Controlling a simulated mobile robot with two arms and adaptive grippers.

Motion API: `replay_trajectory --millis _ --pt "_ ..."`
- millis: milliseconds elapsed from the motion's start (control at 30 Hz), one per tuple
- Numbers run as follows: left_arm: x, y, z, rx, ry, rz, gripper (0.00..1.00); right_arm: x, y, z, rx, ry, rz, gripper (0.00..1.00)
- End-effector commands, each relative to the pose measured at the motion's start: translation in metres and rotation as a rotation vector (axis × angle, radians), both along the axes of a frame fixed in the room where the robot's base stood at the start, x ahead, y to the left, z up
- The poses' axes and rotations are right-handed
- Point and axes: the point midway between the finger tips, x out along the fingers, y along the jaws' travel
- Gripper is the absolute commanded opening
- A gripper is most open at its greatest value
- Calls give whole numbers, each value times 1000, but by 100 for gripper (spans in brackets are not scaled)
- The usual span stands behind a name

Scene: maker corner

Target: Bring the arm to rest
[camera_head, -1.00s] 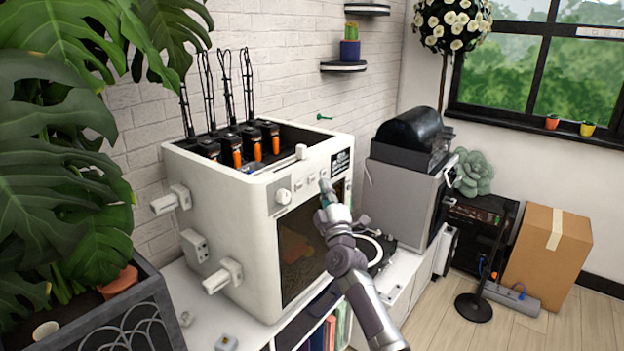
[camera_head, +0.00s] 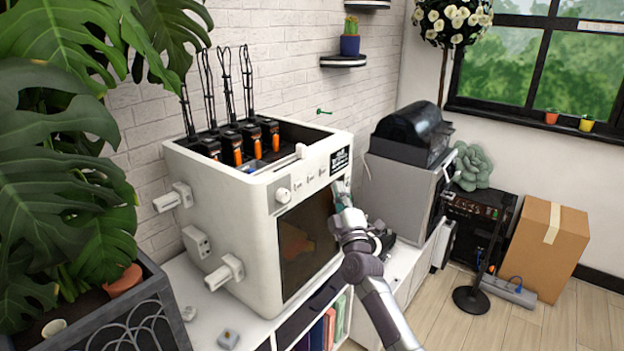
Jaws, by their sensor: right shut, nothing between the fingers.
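My right arm comes in from the bottom right. Its gripper (camera_head: 340,192) is shut and holds nothing. It is in front of the right part of a white box-shaped machine (camera_head: 236,215), near the upper right of its dark front window (camera_head: 300,245). I cannot tell whether the gripper touches the machine. My wrist hides part of what lies behind it. My left gripper is not in view.
The machine stands on a white cabinet (camera_head: 262,325). A grey and black appliance (camera_head: 400,185) is to its right, close behind my arm. A large-leaved plant (camera_head: 60,150) fills the left side. A cardboard box (camera_head: 545,245) stands on the floor at right.

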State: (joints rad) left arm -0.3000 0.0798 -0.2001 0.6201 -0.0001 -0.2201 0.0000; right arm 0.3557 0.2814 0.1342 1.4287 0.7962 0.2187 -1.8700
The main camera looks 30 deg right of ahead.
Motion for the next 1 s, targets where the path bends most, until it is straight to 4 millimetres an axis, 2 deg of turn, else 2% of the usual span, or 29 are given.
replay_trajectory --millis 300,367,433,467,567,600,667,700,767,800,867,900,1000 --pt "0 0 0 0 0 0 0 0 1 -3 3 5 3 0" --pt "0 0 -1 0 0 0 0 1 3 -13 14 22 12 0" --pt "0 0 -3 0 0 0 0 3 8 -38 41 60 34 0" --pt "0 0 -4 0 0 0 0 3 11 -54 58 84 47 0" --pt "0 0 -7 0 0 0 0 1 25 -119 138 189 101 0" --pt "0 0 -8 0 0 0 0 -2 31 -149 176 238 122 0" --pt "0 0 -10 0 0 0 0 -9 42 -194 238 313 150 0" --pt "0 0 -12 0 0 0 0 -16 49 -224 279 361 166 0" --pt "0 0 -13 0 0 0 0 -28 59 -267 342 435 183 0" --pt "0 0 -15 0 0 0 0 -39 66 -296 385 485 193 0" --pt "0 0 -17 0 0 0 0 -56 76 -338 448 559 201 0" --pt "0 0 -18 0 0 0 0 -69 83 -365 492 607 204 0" --pt "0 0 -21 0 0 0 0 -108 99 -429 599 728 199 0"
